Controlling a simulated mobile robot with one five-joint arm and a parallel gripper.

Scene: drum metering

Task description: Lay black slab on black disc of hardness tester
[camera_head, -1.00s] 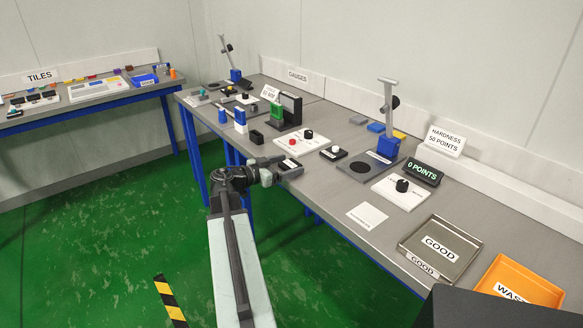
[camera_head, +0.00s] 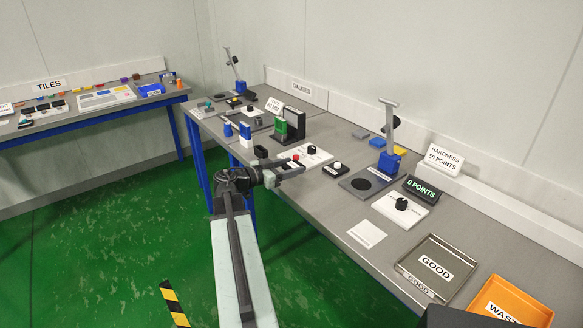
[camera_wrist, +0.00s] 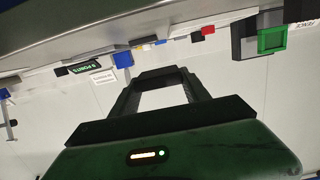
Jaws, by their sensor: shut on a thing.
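The hardness tester has a grey base plate (camera_head: 347,187) with a black disc (camera_head: 361,183) set in it. Its blue head (camera_head: 389,162) and grey post rise behind the disc. My gripper (camera_head: 296,169) is at the bench's front edge, left of the disc and apart from it. In the wrist view my gripper (camera_wrist: 158,82) is shut on the black slab (camera_wrist: 158,73), which spans the fingertips as a dark bar. The slab is hard to tell from the fingers in the head view. The tester's blue part (camera_wrist: 123,60) shows upside down in the wrist view.
A white control box (camera_head: 310,154) with a red button and a small black knob box (camera_head: 335,170) lie near my gripper. A "0 POINTS" display (camera_head: 422,189) and white knob box (camera_head: 400,208) stand right of the disc. The GOOD tray (camera_head: 437,266) is farther right.

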